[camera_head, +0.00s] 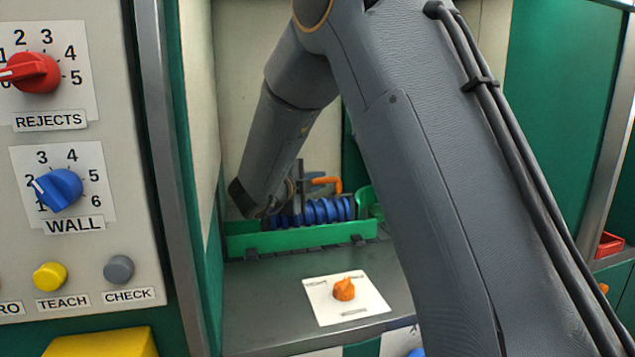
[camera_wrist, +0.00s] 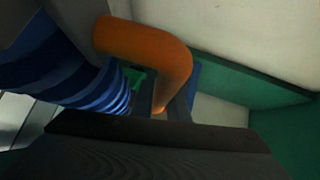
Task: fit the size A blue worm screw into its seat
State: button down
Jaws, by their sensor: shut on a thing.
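The blue worm screw (camera_head: 322,211) lies level along the green trough (camera_head: 300,238) at the back of the recess. Its ribs also show at the left of the wrist view (camera_wrist: 60,65). Its left end is partly hidden by my arm, and I cannot tell whether it is fully down. An orange bent handle (camera_head: 327,181) stands behind and above the screw; it fills the middle of the wrist view (camera_wrist: 160,45). My gripper (camera_wrist: 163,108) is shut at the lower end of this handle, beside the screw. The contact itself is dark and partly hidden.
A white plate with an orange knob (camera_head: 344,289) lies on the grey shelf (camera_head: 265,300) in front of the trough. A control panel (camera_head: 80,130) with red and blue dials stands at the left. Pale and green walls close in the recess.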

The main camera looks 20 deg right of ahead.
jog(key=shift+f, duration=0.25)
dwell(0.7)
jog(key=c, duration=1.6)
grip_release()
jog(key=shift+c, duration=0.2)
